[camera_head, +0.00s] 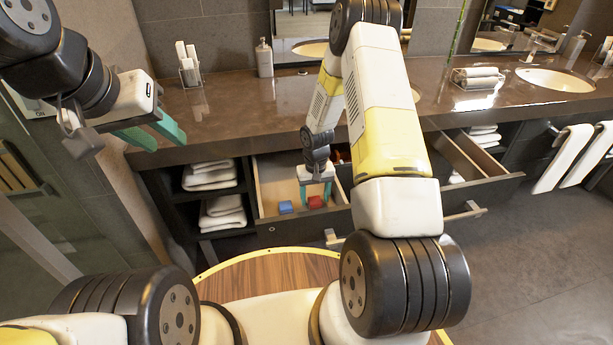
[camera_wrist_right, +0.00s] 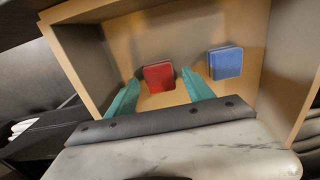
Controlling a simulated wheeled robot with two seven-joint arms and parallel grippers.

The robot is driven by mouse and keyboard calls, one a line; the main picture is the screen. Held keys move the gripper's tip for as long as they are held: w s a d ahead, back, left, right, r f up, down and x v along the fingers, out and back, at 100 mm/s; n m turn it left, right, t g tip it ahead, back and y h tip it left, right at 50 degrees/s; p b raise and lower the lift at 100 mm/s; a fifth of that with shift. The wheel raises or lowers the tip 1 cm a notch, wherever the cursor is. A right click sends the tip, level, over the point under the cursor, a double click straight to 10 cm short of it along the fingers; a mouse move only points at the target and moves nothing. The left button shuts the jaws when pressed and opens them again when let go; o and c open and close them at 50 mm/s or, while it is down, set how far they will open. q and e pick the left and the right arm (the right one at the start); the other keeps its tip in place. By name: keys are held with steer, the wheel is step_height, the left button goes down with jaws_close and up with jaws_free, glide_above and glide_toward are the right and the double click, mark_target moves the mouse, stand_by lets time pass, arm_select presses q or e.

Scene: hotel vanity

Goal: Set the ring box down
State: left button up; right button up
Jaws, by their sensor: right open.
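A red box (camera_head: 315,202) and a blue box (camera_head: 285,207) lie on the floor of an open drawer (camera_head: 268,186) under the counter. I cannot tell which is the ring box. My right gripper (camera_head: 315,192) is lowered into the drawer, open. In the right wrist view its teal fingertips (camera_wrist_right: 160,82) stand apart, on either side of the red box (camera_wrist_right: 159,77); I cannot tell whether they touch it. The blue box (camera_wrist_right: 225,62) lies just right of the right finger. My left gripper (camera_head: 150,134) is open and empty, above the counter's left front edge.
A second open drawer (camera_head: 462,160) lies to the right. On the counter (camera_head: 228,100) stand a toiletry holder (camera_head: 189,66), a soap dispenser (camera_head: 264,58) and rolled towels (camera_head: 477,77). Folded towels (camera_head: 210,175) fill the left shelves. The drawer walls (camera_wrist_right: 75,65) surround my right gripper.

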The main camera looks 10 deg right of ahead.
step_height(320, 180, up, 12)
steer(key=f, duration=0.1)
step_height(320, 180, up, 13)
steer(key=t, duration=0.1)
glide_above(315, 200)
steer(key=s, duration=0.2)
steer(key=s+r+t, duration=0.2)
steer(key=s+r, duration=0.2)
steer(key=r, duration=0.4)
steer(key=s+a+r+t+y, duration=0.1)
steer(key=s+r, duration=0.5)
steer(key=s, duration=0.3)
steer(key=s+a+r+t+y, duration=0.1)
steer(key=s+r+t, duration=0.1)
steer(key=s+r, duration=0.4)
steer(key=shift+s, duration=1.7)
steer(key=shift+a, duration=0.1)
steer(key=shift+c, duration=0.2)
